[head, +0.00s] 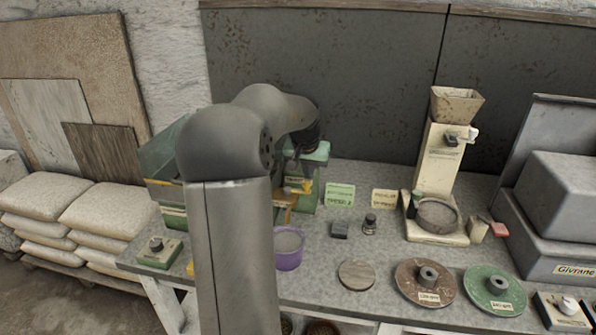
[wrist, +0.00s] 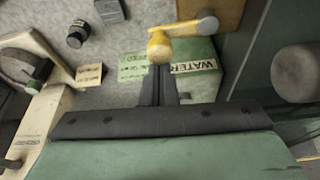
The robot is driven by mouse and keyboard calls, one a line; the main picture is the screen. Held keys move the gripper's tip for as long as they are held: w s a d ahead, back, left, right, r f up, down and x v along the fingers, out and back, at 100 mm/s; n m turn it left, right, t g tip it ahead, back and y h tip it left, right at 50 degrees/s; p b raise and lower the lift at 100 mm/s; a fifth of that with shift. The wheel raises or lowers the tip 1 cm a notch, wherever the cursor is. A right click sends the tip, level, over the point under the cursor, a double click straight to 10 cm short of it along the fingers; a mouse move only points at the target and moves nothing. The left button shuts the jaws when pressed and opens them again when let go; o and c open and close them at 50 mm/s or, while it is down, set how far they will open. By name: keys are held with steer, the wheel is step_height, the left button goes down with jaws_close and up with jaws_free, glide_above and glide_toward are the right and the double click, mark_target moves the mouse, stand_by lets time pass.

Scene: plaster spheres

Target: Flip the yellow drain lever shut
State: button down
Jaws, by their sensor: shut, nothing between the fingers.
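The yellow drain lever (wrist: 180,32) shows in the wrist view as a short bar with a rounded yellow end at left and a grey round end at right. It lies in front of a green box with a WATER label (wrist: 195,66). My gripper (wrist: 160,68) is shut and empty. Its fingertips are right at the lever's rounded yellow end; I cannot tell whether they touch. In the head view the yellow lever (head: 300,187) shows small on the green water unit (head: 313,170), partly behind my arm.
A purple bucket (head: 289,252) stands near the bench's front, right of my arm. Small cards (head: 341,195), dark blocks (head: 340,230) and a beige hopper machine (head: 438,160) stand further right. Round discs (head: 426,280) lie at the front.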

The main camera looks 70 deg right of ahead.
steer(key=shift+a, duration=0.1)
stand_by(0.5)
steer(key=p+v, duration=0.5)
steer(key=v, duration=0.5)
